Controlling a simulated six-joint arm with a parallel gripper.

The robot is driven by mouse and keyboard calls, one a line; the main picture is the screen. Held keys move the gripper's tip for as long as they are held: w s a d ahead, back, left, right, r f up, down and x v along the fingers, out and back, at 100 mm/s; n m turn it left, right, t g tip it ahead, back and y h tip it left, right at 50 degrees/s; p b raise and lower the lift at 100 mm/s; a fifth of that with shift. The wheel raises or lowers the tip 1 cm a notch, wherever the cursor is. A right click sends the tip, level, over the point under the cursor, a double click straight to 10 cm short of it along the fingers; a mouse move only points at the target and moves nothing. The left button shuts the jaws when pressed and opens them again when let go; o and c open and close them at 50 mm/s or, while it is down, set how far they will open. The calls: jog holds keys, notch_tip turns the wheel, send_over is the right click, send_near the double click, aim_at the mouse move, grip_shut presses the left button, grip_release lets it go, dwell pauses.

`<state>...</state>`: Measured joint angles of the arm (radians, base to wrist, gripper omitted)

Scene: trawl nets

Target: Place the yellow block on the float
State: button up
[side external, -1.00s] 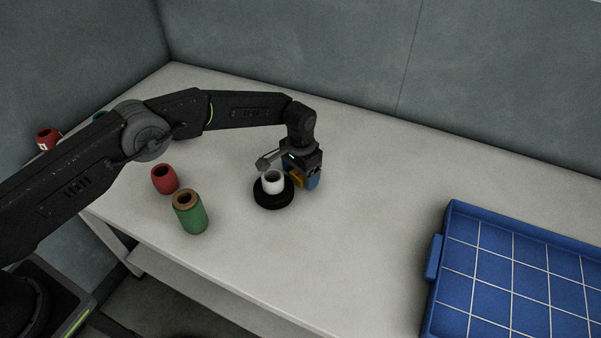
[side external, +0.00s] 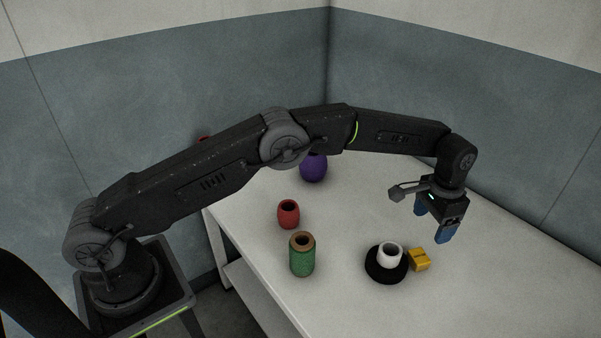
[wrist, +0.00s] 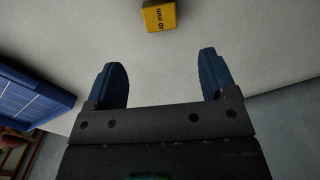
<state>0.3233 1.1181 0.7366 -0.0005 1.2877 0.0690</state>
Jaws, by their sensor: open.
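The yellow block (side external: 419,260) rests low beside a black disc (side external: 372,270) with a white hollow cylinder (side external: 390,253) on it. I cannot tell whether the block touches the disc's edge. It also shows in the wrist view (wrist: 160,17), marked "40 mm", beyond the fingertips. My gripper (side external: 430,228) is open and empty, above the block, with its blue fingers apart; both fingers show in the wrist view (wrist: 160,60). Which object is the float is not clear from the frames. A purple rounded object (side external: 313,169) stands behind, partly hidden by my arm.
A red hollow barrel shape (side external: 288,214) and a green cylinder with a brown top (side external: 302,258) stand left of the disc. A blue gridded tray (wrist: 30,97) is at the left in the wrist view. The white table (side external: 500,280) is clear at the right.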

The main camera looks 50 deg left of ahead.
jog(key=s+a+r+n+t, duration=0.1)
jog(key=s+a+r, duration=0.5)
jog(key=r, duration=0.5)
jog(key=s+a+r+n+t, duration=0.1)
jog(key=s+a+r+t, duration=0.1)
jog(key=s+a+r, duration=0.7)
jog(key=s+r, duration=0.1)
jog(key=s, duration=0.4)
jog(key=s+a+r+n+t, duration=0.1)
jog(key=s+a+r, duration=0.1)
jog(key=s, duration=0.4)
jog(key=shift+s+r+n, duration=0.15)
jog(key=shift+r+n, duration=0.15)
jog(key=shift+r, duration=0.1)
jog(key=shift+o, duration=0.5)
jog(key=s+a+f+n+t, duration=0.1)
jog(key=s+f, duration=0.3)
jog(key=s, duration=0.6)
jog(key=shift+a+f+t, duration=0.15)
jog(key=shift+a+t, duration=0.15)
jog(key=shift+a, duration=0.35)
jog(key=shift+s+f, duration=0.1)
jog(key=shift+f, duration=0.05)
